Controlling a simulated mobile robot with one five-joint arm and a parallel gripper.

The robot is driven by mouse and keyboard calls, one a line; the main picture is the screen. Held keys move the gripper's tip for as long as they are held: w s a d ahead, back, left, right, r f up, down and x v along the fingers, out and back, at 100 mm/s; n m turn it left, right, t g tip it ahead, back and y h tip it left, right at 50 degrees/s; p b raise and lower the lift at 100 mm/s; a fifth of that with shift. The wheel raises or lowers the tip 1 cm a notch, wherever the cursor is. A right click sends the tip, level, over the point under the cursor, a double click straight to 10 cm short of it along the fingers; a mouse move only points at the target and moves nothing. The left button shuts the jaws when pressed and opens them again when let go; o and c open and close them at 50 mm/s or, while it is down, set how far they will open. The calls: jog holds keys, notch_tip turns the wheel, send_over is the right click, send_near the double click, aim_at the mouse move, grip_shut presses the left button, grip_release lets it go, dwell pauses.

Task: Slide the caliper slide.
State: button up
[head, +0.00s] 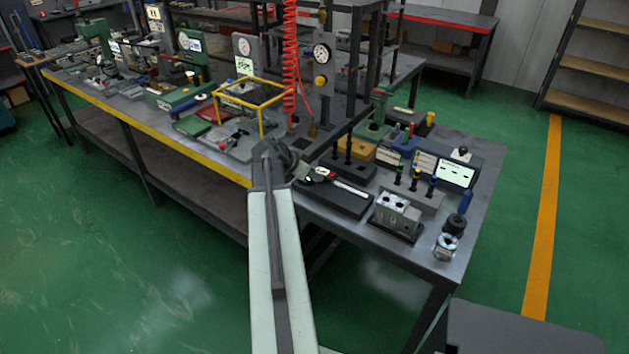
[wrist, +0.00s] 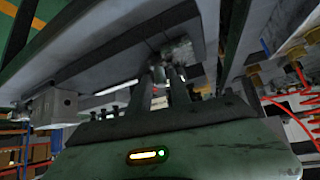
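A caliper with a pale beam (head: 347,187) lies on a dark block (head: 335,199) near the front edge of the bench. In the wrist view, the two fingers (wrist: 167,74) point up toward a blurred grey part. A pale bar, probably the beam (wrist: 117,88), runs left of them. The gap between the fingertips is too dark to read, and contact with the slide is unclear.
A grey valve block (head: 398,213) stands right of the dark block. A yellow frame (head: 250,102), a red coiled hose (head: 291,60) and dark posts stand behind my gripper. Free floor lies left and right.

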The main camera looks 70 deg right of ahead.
grip_shut()
dwell(1.4)
